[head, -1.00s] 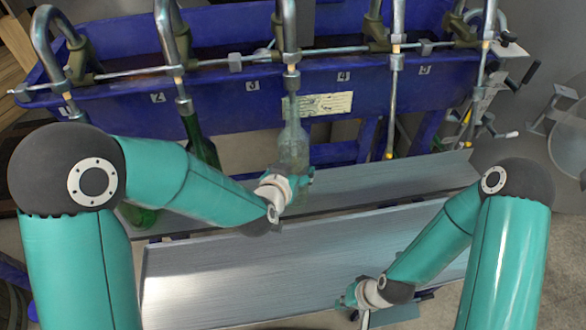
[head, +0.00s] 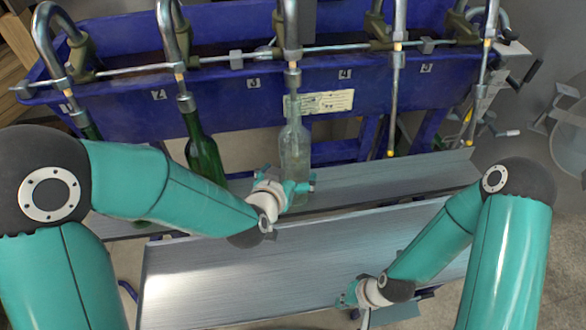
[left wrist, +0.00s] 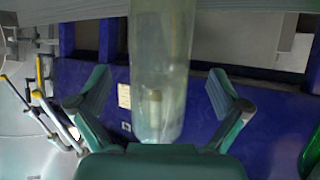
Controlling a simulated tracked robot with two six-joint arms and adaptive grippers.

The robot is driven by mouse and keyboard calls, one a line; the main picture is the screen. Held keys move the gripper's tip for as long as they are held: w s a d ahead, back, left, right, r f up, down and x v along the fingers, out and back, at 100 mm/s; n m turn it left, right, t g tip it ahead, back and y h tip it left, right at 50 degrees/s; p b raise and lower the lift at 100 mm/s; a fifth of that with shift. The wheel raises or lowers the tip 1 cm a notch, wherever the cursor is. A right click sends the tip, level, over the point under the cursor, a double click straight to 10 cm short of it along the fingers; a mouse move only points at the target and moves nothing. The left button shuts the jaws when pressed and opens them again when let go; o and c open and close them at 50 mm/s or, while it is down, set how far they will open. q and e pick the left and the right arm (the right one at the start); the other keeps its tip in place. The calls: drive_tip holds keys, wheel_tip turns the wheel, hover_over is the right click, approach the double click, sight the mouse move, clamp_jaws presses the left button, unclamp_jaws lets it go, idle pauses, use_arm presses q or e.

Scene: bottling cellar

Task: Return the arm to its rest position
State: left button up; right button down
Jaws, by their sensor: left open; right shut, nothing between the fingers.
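My left gripper (head: 290,182) is open at the lower part of a clear glass bottle (head: 294,147). The bottle stands upright under a filling spout, on the metal shelf (head: 400,175). In the left wrist view the bottle (left wrist: 162,65) shows between the spread fingers of the gripper (left wrist: 160,95), with a visible gap on each side. My right gripper (head: 354,297) is shut and empty, low over the front edge of the sloping metal panel (head: 230,280).
A green bottle (head: 204,150) stands under the spout to the left. Another green bottle (head: 86,124) is mostly hidden behind my left arm. The blue filler trough (head: 220,103) with metal spouts spans the back. The panel between my arms is clear.

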use_arm(q)
drive_tip(key=v, duration=0.3)
drive_tip(key=shift+s+r, duration=0.2)
drive_tip(key=shift+s, duration=0.1)
drive_tip(key=s+a+f+n+g+p, duration=0.2)
drive_tip(key=s+a+f+g+p, duration=0.2)
drive_tip(key=s+f, duration=0.4)
drive_tip(key=s+a+f+n+g+p, duration=0.2)
drive_tip(key=s+a+f+g+p, duration=0.3)
drive_tip(key=s+f+p, duration=0.3)
drive_tip(key=shift+s+a+n+g, duration=0.15)
drive_tip(key=shift+s+n+g, duration=0.25)
drive_tip(key=shift+s+g, duration=0.6)
